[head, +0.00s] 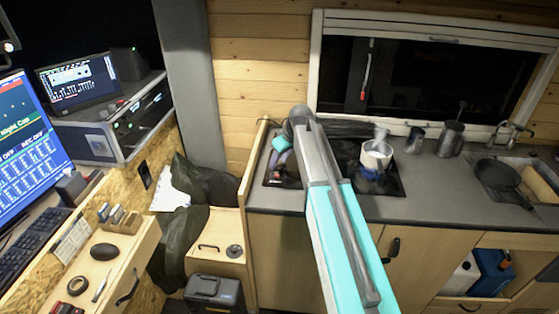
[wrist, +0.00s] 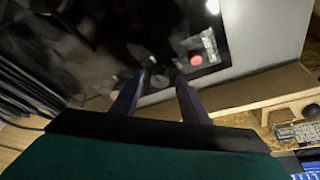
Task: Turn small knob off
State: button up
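The black stovetop (head: 391,178) is set in the left part of the grey counter, partly hidden behind my arm in the head view. It also shows in the wrist view (wrist: 110,40) as a dark glossy surface. A small dark round knob (wrist: 159,77) sits near its edge. My gripper (wrist: 158,76) is open, with its two dark fingers apart, one on each side of this knob. I cannot tell whether they touch it or which way it is turned. In the head view my gripper (head: 283,165) is low over the stovetop's left side.
A red round spot (wrist: 196,60) lies right of the fingers. A white pot (head: 375,156) stands on the stovetop's right part, with metal mugs (head: 450,140) beyond. A wooden panel (head: 253,160) rises at the counter's left end. Counter between stovetop and sink is mostly clear.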

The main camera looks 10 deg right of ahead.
grip_shut()
jog(key=shift+m, duration=0.5)
jog(key=shift+a+m+t+h+b, duration=0.1)
jog(key=shift+m+t+h+b, duration=0.5)
jog(key=shift+m, duration=0.5)
jog(key=m+h+b, duration=0.1)
jog(key=m, duration=0.2)
jog(key=m+h+b, duration=0.1)
jog(key=m, duration=0.2)
jog(key=shift+a, duration=0.15)
jog(key=m+h, duration=0.1)
jog(key=m, duration=0.1)
jog(key=m+g+h+b, duration=0.1)
jog(key=m, duration=0.2)
jog(key=shift+w+a+b, duration=0.1)
jog(key=shift+b, duration=0.2)
jog(key=shift+m+g+h+b, duration=0.45)
jog(key=shift+m+g, duration=0.25)
jog(key=shift+m, duration=1.2)
